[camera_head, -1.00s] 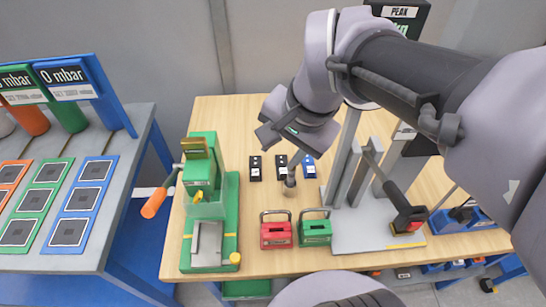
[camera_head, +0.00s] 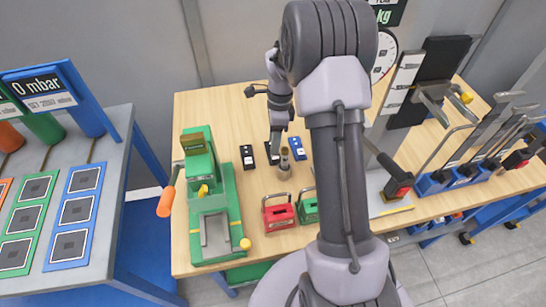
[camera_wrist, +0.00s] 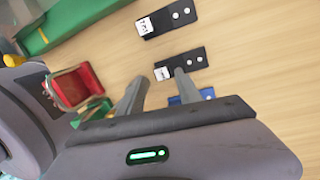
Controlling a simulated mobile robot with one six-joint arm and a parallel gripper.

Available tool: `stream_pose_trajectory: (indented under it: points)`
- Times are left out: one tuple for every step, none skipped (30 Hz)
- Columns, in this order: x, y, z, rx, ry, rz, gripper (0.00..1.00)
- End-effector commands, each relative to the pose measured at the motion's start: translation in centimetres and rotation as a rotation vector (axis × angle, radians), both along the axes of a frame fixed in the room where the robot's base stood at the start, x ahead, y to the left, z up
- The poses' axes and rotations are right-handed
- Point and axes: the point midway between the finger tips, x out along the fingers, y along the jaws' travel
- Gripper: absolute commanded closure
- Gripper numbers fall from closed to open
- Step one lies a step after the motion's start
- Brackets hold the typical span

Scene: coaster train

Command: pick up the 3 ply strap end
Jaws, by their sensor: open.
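Three small strap ends with white labels lie in a row on the wooden table: a left black one (camera_head: 247,156), a middle black one (camera_head: 272,153) and a blue one (camera_head: 296,148). I cannot read which label says 3 ply. In the wrist view the left black one (camera_wrist: 168,19) is clear of my fingers. The middle black one (camera_wrist: 186,62) is just beyond the right fingertip. The blue one (camera_wrist: 207,94) is partly hidden behind my gripper. My gripper (camera_wrist: 158,80) is open and empty above the row; it also shows in the head view (camera_head: 275,143).
A red block (camera_head: 279,213) and a green block (camera_head: 307,208), both with handles, are nearer. A green press (camera_head: 212,225) stands at left. A grey stand with a dial (camera_head: 383,57) is at right.

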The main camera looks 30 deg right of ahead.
Motion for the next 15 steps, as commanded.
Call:
stream_pose_trajectory:
  points:
    - [0.0, 0.0, -0.4, 0.000, 0.000, 0.000, 0.59]
    - [-0.1, 0.0, -0.7, 0.000, 0.000, 0.001, 0.59]
    - [-0.1, 0.0, -1.1, -0.001, 0.000, 0.001, 0.59]
    - [-0.1, 0.0, -1.6, -0.001, 0.000, 0.001, 0.59]
    - [-0.2, 0.0, -2.2, 0.000, 0.001, 0.001, 0.59]
    - [-0.2, 0.0, -3.1, 0.000, 0.001, 0.001, 0.59]
    - [-0.2, 0.0, -3.8, 0.000, 0.001, 0.001, 0.59]
    - [-0.3, 0.1, -4.4, 0.001, 0.002, 0.001, 0.59]
    - [-0.3, 0.2, -5.1, 0.000, 0.000, 0.001, 0.59]
    - [-0.3, 0.2, -5.4, 0.000, 0.000, 0.002, 0.59]
    - [-0.4, 0.3, -5.5, 0.000, 0.000, 0.002, 0.59]
    - [-0.4, 0.3, -5.5, 0.000, -0.001, 0.002, 0.59]
    - [-0.4, 0.3, -5.4, -0.001, -0.002, 0.002, 0.59]
    - [-0.3, 0.3, -5.4, -0.001, -0.002, 0.002, 0.59]
    - [-0.3, 0.3, -5.3, 0.000, -0.001, 0.002, 0.59]
